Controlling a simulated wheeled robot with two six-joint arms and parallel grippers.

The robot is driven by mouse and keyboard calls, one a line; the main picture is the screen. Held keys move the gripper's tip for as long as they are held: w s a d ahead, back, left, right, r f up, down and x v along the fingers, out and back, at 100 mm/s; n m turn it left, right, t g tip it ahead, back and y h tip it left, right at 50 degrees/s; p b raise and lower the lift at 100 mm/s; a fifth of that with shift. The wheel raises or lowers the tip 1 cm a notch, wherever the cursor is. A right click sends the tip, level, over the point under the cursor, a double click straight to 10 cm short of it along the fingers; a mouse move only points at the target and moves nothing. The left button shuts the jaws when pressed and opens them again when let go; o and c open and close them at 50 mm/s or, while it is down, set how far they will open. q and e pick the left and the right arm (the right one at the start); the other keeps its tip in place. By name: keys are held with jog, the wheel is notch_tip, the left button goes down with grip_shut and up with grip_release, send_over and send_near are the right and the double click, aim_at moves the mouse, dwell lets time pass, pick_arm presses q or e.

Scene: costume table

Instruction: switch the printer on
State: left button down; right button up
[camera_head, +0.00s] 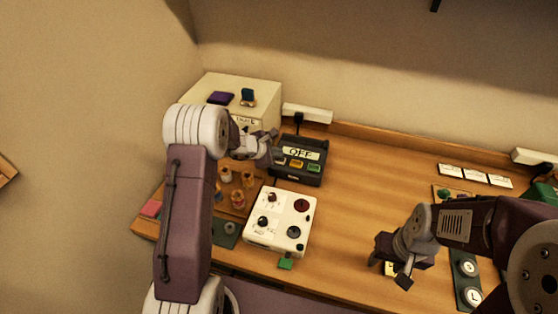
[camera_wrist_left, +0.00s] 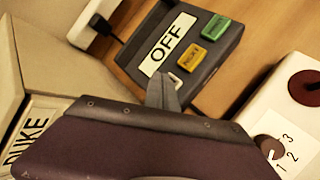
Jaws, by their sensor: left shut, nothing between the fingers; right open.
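The printer (camera_head: 312,175) is a dark grey box at the back of the table, left of centre; its white display reads OFF (camera_head: 300,153). The printer also shows in the left wrist view (camera_wrist_left: 232,47), with a yellow button (camera_wrist_left: 190,57) and a green button (camera_wrist_left: 215,27) along its front. A third, pale button lies beside my left fingertips, mostly hidden by them. My left gripper (camera_head: 272,149) is shut and empty at the printer's left front; it shows in the left wrist view (camera_wrist_left: 164,93). Contact cannot be told. My right gripper (camera_head: 397,270) is open, low over the table's right part.
A white box with dials (camera_head: 278,240) stands in front of the printer. A cream box (camera_head: 245,85) is behind my left arm. A wooden rack (camera_head: 238,196) with small bottles is at left. White cards (camera_head: 475,173) lie at right. Mid-table is clear.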

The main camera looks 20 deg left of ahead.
aim_at(277, 160)
pick_arm(q)
jog(key=shift+f+b, duration=0.65)
dwell(0.8)
jog(key=shift+r, duration=0.1)
jog(key=shift+r+p, duration=0.7)
jog(key=shift+r, duration=0.2)
notch_tip(277, 160, up, 6)
jog(key=p, duration=0.4)
